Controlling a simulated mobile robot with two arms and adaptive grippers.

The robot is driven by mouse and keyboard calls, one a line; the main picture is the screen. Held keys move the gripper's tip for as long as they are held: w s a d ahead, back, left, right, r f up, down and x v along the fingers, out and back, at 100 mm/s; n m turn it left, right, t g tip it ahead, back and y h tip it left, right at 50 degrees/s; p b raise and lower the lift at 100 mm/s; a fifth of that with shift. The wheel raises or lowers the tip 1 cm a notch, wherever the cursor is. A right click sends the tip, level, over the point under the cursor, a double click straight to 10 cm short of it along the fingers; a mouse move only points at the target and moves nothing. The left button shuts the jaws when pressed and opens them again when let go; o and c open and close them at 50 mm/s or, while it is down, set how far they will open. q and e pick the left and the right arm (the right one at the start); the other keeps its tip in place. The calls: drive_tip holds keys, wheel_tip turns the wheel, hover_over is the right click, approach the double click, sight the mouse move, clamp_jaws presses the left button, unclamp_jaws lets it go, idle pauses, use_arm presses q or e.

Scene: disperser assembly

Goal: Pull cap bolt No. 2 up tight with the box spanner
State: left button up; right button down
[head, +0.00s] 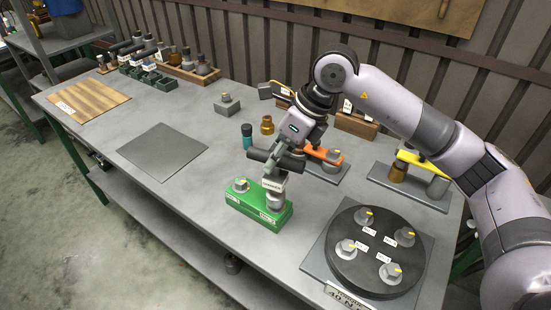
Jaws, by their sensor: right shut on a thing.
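My right gripper (274,165) is shut on a tool with a dark crossbar and a pale-labelled shank (273,184), which looks like the box spanner. The tool is upright over the right end of a green block (250,208); whether it touches the grey piece there is unclear. The round black cap (370,262) lies on a grey plate at the front right, with several hex-headed cap bolts (364,217) standing in it, each with a yellow mark. Small white labels lie beside the bolts, too small to read, so I cannot tell which is No. 2. My left gripper is out of view.
A grey plate with a yellow tool (417,160) stands at the back right, beneath my right arm. An orange tool (322,153) is behind the gripper. A teal bottle (247,136) and brass piece (267,125) stand nearby. A bare grey mat (163,151) lies left.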

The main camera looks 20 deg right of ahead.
drive_tip(key=shift+r+p, duration=0.9)
drive_tip(key=shift+r, duration=0.95)
drive_tip(key=shift+f, duration=0.15)
